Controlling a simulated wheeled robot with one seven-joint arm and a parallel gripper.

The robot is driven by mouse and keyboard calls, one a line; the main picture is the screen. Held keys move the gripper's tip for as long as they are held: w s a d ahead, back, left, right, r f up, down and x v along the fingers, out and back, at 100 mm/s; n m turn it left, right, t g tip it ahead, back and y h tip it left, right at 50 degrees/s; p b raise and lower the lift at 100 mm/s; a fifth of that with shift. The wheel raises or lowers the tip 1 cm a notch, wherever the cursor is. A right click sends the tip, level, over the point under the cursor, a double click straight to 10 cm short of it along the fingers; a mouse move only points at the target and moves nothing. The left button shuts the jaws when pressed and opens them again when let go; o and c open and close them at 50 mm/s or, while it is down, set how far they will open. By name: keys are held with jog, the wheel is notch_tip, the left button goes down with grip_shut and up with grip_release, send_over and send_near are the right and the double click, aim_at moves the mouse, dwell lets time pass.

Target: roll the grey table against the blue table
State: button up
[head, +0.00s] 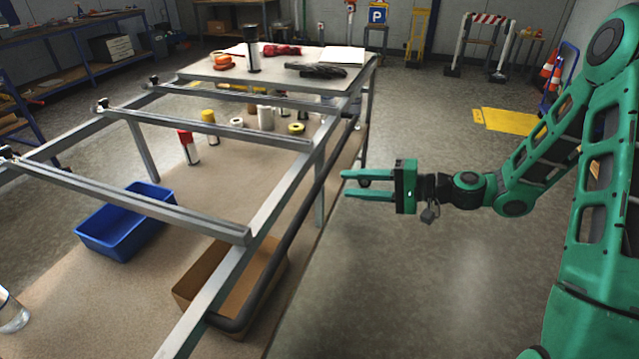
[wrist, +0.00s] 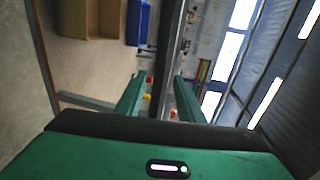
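The grey table has a bare metal frame (head: 195,205) with cross rails and a brown lower shelf (head: 75,285). Its far end carries a light top (head: 210,72). A dark bar (head: 296,222) runs along its right side. My gripper (head: 343,184) is open and empty, to the right of this bar, fingers pointing left at it. In the wrist view, a dark upright strip, likely the bar, shows between the fingers (wrist: 160,97); I cannot tell its distance. A blue-framed bench (head: 75,45) stands back left. Another blue frame (head: 22,112) shows at the left edge; which is the blue table is unclear.
On the lower shelf are a blue bin (head: 122,222), a brown box (head: 190,290), a glass (head: 12,312) and several cans and rolls. Tools and a dark cylinder (head: 252,48) are on the top. Floor right of the table is clear; a yellow plate (head: 507,121) lies farther back.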

aim_at(319, 183)
jog(key=x, duration=1)
jog(key=shift+d, duration=0.1)
grip_shut()
jog(key=shift+f, duration=0.1)
